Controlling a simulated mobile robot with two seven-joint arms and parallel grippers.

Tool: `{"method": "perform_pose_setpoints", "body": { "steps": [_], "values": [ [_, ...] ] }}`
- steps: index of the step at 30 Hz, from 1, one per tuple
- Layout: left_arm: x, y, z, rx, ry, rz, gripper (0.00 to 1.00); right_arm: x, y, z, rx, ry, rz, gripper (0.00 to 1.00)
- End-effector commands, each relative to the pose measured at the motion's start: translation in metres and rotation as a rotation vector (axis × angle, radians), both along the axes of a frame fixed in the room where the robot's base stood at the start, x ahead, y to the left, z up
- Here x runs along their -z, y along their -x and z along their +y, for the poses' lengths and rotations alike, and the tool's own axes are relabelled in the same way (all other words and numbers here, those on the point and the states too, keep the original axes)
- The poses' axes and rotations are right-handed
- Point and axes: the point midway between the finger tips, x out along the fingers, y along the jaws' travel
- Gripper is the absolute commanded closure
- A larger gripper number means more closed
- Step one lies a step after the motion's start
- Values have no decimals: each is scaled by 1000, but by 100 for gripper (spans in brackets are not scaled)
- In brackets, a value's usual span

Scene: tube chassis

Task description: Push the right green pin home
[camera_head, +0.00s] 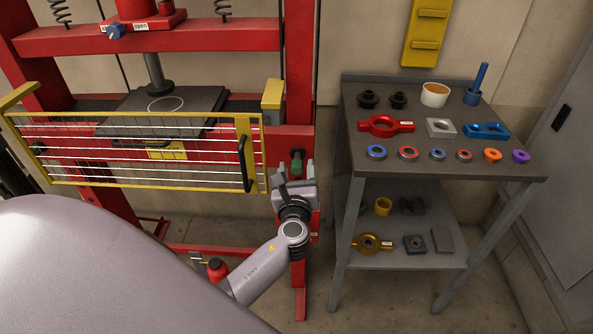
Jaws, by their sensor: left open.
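My left gripper (294,171) is open, just below and in front of the pin. Its two fingers stand to the left and right of the pin. I cannot tell whether they touch it, and the pin's lower part is hidden by the gripper. I cannot see how deep the pin sits. My right gripper is not in view.
A yellow-framed wire guard (135,186) with a black handle stands left of my gripper, before the press table (200,101). At right, a grey bench (440,171) carries rings, tools and cups, with more parts on its lower shelf. Floor shows between press and bench.

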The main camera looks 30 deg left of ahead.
Motion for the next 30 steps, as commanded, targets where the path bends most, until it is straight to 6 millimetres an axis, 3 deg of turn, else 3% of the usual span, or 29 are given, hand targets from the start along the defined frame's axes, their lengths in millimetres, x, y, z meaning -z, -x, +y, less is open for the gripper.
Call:
{"method": "perform_pose_setpoints", "body": {
  "steps": [2,7,13,22,30],
  "values": [
    [0,0,0,0,0,0,44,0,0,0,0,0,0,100],
    [0,0,0,0,0,0,99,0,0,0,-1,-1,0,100],
    [0,-2,1,-1,0,-1,100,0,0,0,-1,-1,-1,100],
    [1,-29,18,-2,0,-1,100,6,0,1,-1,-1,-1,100],
    [-1,-30,19,-2,0,-2,100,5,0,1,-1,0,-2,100]
  ]
}}
